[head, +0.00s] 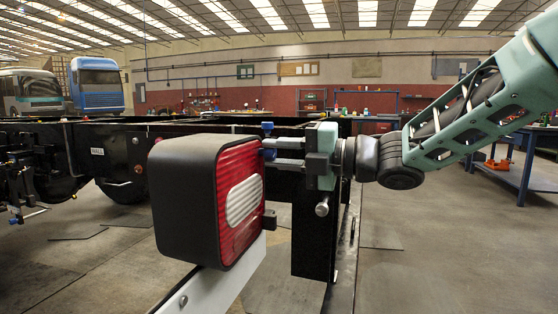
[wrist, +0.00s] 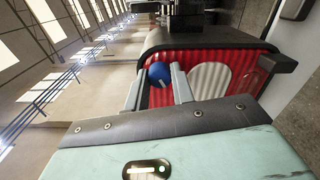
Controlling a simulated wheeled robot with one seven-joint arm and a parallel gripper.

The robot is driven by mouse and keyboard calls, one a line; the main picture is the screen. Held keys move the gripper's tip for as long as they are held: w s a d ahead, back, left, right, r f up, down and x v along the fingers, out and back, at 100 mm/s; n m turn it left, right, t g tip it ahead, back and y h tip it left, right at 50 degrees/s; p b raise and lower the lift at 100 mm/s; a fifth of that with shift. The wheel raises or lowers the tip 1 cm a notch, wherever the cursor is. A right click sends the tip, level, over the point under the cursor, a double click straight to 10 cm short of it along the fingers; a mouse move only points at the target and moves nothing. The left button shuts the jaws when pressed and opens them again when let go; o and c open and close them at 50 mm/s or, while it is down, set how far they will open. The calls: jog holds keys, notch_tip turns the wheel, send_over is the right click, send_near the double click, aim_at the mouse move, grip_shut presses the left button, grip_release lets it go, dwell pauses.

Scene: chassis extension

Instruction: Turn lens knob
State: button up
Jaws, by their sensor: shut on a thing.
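The tail light is a black housing (head: 185,195) with a red ribbed lens (head: 235,160) and a pale oval patch, in the middle of the head view. The lens (wrist: 220,62) also shows in the wrist view. A round blue knob (wrist: 158,73) stands at the lens, and it also shows in the head view (head: 269,154). My gripper (head: 275,154) reaches in from the right with its fingers level. In the wrist view my gripper (wrist: 157,84) has one finger on each side of the knob and is shut on it. The fingers hide parts of the knob's sides.
A second blue piece (head: 267,127) shows just above my fingers. The black chassis frame (head: 120,150) runs behind the light. A white bar (head: 222,282) lies below it. A blue workbench (head: 525,170) stands at the right. The floor right of the chassis is clear.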

dwell(0.3)
jog(key=o, duration=1)
jog(key=p+v, duration=0.2)
jog(key=v, duration=1.5)
jog(key=shift+d+p, duration=0.15)
jog(key=shift+p, duration=0.15)
